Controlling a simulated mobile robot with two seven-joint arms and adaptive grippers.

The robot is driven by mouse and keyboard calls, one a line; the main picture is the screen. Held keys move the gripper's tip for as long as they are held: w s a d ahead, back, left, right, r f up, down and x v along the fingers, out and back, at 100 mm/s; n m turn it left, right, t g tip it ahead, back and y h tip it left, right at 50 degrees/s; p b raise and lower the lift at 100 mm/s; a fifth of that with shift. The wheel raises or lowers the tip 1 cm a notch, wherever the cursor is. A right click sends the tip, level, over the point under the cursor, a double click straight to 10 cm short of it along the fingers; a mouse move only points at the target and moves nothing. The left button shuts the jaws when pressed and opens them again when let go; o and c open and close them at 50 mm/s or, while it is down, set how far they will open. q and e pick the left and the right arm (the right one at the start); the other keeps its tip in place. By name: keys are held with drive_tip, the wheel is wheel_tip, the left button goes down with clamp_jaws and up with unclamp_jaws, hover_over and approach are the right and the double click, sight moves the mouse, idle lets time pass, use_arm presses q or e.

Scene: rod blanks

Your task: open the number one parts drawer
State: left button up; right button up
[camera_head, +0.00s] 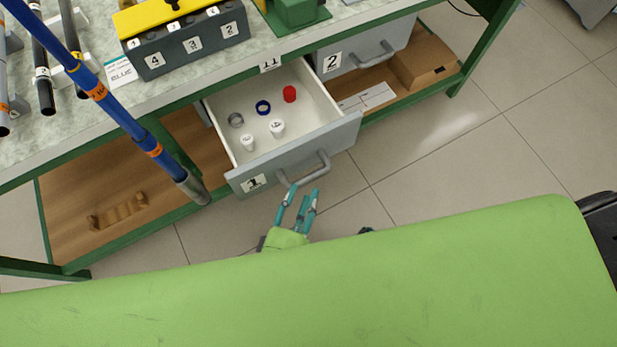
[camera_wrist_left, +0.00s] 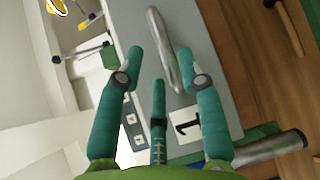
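The number one parts drawer (camera_head: 290,160) is grey with a white inside and stands pulled out from under the bench. Its front bears a "1" label and a grey bar handle (camera_head: 305,171), which also shows in the left wrist view (camera_wrist_left: 163,45). My left gripper (camera_head: 300,190) is open just in front of the handle; in the left wrist view its teal fingers (camera_wrist_left: 160,58) stand apart with the handle seen between them. I cannot tell whether they touch it. A small dark teal piece peeks over the green surface and may be my right gripper; its fingers are hidden.
The drawer holds white pieces (camera_head: 277,127), a red piece (camera_head: 289,93), a blue ring (camera_head: 263,107) and a grey ring (camera_head: 236,120). Drawer two (camera_head: 370,52) is beside it. A blue pole (camera_head: 110,104) crosses at left. Floor before the drawer is clear.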

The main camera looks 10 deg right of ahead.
use_arm(q)
drive_tip(key=f+v, duration=0.1)
drive_tip(key=v, duration=0.5)
drive_tip(key=shift+r, duration=0.45)
